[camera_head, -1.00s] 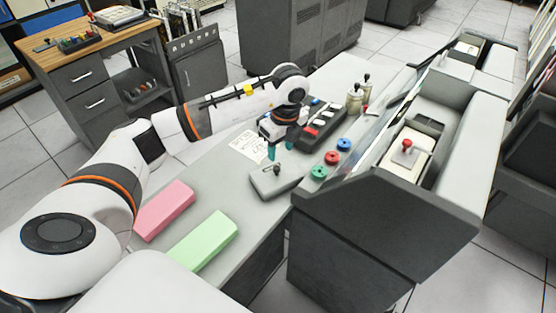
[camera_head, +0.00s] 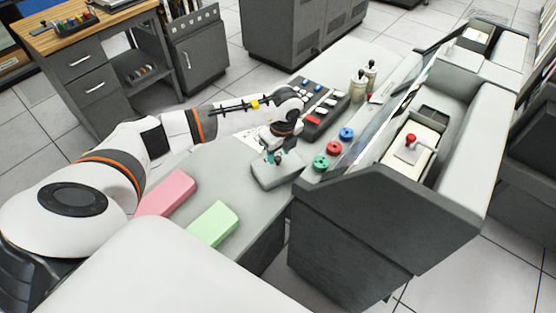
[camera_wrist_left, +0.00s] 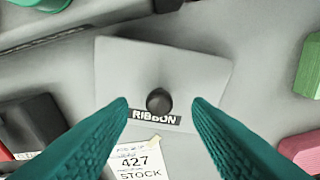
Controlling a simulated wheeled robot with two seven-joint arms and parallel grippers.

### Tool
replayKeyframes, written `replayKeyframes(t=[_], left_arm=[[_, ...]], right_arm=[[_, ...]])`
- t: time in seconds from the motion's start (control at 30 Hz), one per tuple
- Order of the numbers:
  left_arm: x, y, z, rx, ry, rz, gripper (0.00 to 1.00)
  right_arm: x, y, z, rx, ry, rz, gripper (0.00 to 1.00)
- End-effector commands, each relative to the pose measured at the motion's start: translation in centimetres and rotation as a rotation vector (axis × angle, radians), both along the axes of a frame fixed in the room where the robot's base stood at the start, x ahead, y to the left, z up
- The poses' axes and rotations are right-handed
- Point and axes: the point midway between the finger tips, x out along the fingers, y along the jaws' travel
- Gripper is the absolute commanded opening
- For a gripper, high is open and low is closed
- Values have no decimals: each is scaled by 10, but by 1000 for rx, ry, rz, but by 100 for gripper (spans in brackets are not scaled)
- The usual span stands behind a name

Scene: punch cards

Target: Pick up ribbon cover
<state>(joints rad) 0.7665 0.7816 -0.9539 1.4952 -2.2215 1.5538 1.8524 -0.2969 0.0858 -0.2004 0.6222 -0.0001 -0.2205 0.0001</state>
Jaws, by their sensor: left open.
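The ribbon cover (camera_head: 272,173) is a grey, flat, tapered lid lying on the grey desk. In the left wrist view the ribbon cover (camera_wrist_left: 160,75) shows a dark round knob (camera_wrist_left: 159,101) and a "RIBBON" label. My left gripper (camera_head: 274,158) points down over the cover and hides its knob in the head view. In the left wrist view the teal fingers of my left gripper (camera_wrist_left: 159,112) are spread, one on each side of the knob, with gaps to it. My right gripper is not in view.
A paper card (camera_wrist_left: 135,160) reading "427 STOCK" lies beside the cover. A key panel (camera_head: 318,108), red, green and blue spools (camera_head: 334,147), and pink (camera_head: 167,194) and green (camera_head: 213,224) blocks surround it. The grey machine (camera_head: 385,210) rises at right.

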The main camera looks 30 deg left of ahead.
Motion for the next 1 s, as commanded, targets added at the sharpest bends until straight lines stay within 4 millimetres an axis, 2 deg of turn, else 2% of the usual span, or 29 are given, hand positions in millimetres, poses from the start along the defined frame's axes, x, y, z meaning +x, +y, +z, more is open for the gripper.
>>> replayKeyframes(t=[0.13,0.4,0.7,1.0], left_arm=[[1,2,-17,-1,1,1,45],[1,2,-20,0,-1,0,45],[1,2,-20,0,-1,0,0],[1,2,-19,-1,-2,0,0]], right_arm=[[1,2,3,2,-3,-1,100],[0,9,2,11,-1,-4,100],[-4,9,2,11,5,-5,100],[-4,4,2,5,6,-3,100]])
